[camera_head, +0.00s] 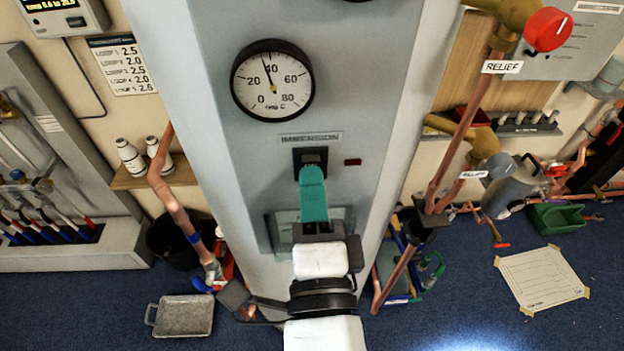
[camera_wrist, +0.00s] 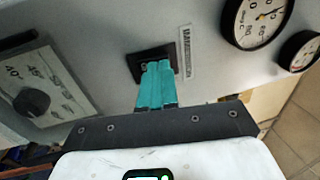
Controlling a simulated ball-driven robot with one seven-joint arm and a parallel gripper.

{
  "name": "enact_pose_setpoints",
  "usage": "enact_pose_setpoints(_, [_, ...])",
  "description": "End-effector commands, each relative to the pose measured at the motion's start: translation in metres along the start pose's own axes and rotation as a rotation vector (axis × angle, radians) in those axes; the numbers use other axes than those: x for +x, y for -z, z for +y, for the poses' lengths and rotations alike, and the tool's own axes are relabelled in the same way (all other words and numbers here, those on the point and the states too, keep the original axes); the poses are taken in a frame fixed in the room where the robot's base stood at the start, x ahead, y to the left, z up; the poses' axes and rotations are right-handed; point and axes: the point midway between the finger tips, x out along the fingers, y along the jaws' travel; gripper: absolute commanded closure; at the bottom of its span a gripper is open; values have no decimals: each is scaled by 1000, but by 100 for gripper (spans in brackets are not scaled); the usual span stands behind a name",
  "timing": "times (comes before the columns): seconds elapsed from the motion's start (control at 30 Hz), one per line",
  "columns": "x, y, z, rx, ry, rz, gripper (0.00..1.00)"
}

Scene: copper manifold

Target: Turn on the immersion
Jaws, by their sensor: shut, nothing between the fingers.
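The immersion switch (camera_head: 311,157) is a dark block on the grey cylinder front, under a label (camera_head: 311,138) reading IMMERSION. In the wrist view the switch (camera_wrist: 146,62) also shows as a black plate beside its label (camera_wrist: 185,50). My gripper (camera_head: 312,172) has teal fingers, shut together and empty. The fingertips are at the lower part of the switch and cover some of it; I cannot tell whether they touch it. In the wrist view the gripper's fingertips (camera_wrist: 157,66) overlap the plate. A small dark red indicator (camera_head: 353,162) sits right of the switch and looks unlit.
A temperature gauge (camera_head: 272,80) is above the switch. A thermostat panel with a dark knob (camera_wrist: 31,102) lies left of the switch in the wrist view. Copper pipes (camera_head: 173,190) run on both sides of the cylinder. A red relief valve knob (camera_head: 547,29) is at upper right.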

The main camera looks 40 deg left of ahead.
Motion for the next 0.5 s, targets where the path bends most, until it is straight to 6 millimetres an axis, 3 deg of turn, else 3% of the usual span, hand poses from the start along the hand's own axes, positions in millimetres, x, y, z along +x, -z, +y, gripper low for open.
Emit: enact_pose_setpoints(0.5, [4, 0, -4, 1, -15, 1, 100])
